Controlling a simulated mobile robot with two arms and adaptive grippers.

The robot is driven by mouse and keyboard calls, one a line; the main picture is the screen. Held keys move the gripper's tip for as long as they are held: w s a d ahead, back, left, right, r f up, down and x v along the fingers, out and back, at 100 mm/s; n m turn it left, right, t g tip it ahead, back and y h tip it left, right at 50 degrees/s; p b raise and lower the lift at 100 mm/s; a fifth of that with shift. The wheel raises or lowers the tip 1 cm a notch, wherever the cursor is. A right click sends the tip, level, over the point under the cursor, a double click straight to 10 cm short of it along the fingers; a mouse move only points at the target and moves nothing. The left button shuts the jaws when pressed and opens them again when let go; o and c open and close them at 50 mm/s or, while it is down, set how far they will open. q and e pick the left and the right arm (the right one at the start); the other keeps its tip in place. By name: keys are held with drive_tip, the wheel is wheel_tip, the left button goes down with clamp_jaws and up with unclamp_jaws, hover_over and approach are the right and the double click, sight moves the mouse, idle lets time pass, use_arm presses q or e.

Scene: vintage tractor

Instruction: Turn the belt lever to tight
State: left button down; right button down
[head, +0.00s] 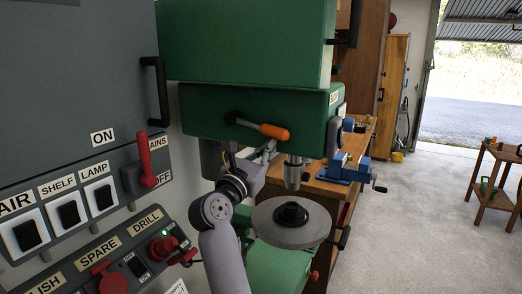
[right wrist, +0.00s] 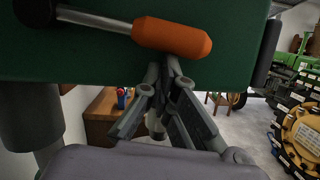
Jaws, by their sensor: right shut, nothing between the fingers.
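The belt lever (head: 274,131) is a metal rod with an orange grip on the front of the green drill press head (head: 200,112). In the head view it points right and slightly down from its dark pivot. My right gripper (head: 268,150) is just below the orange grip, partly hidden by my own arm. In the right wrist view the orange grip (right wrist: 172,37) lies across the top, and my right gripper's fingertips (right wrist: 164,64) are together below it, with nothing between them. I cannot tell whether they touch it. My left gripper is not in view.
The round drill table (head: 315,232) with a black piece (head: 291,215) on it is below the chuck (head: 294,172). A grey switch panel (head: 80,60) stands close on the left. A blue vise (head: 343,168) is on the wooden bench behind.

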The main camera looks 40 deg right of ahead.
drive_tip(key=shift+s+d+r+p, duration=0.1)
drive_tip(key=shift+s+r+p, duration=0.1)
drive_tip(key=shift+r, duration=0.25)
drive_tip(key=shift+s+d+r+p, duration=0.1)
drive_tip(key=shift+r+p, duration=0.05)
drive_tip(key=shift+r, duration=0.25)
